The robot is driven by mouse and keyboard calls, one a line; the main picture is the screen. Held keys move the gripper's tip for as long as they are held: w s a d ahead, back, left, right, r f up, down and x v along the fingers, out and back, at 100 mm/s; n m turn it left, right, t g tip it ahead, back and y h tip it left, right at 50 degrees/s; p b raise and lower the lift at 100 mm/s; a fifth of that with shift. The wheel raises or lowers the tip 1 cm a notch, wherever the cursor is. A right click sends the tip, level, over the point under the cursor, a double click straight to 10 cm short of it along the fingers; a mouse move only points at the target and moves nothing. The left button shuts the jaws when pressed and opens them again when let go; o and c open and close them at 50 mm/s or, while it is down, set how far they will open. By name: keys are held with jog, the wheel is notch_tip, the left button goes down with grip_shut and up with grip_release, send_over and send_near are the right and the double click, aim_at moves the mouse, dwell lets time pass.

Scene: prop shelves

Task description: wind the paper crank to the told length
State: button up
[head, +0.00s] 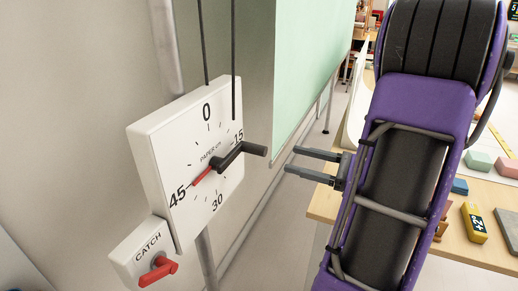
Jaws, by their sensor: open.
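The paper crank is a white dial box (172,150) on a pole at the left of the head view, marked 0, 15, 30 and 45. A red pointer (202,176) points towards 45, to the lower left. A dark crank handle (240,153) runs from the hub to the upper right, with its grip sticking out to the right. A smaller box labelled CATCH (142,255) hangs below with a red lever (158,270). My gripper (290,160) is open and empty, just right of the crank grip and apart from it, its fingers pointing left.
A pale green sheet (308,65) hangs behind. A wooden table (478,245) at the right carries a yellow box (474,222) and several coloured blocks. Two dark cords (234,60) hang above the dial. Floor shows between dial and table.

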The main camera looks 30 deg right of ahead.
aim_at(266, 152)
jog(key=x, duration=1)
jog(key=shift+w+a, duration=0.15)
grip_shut()
dwell(1.0)
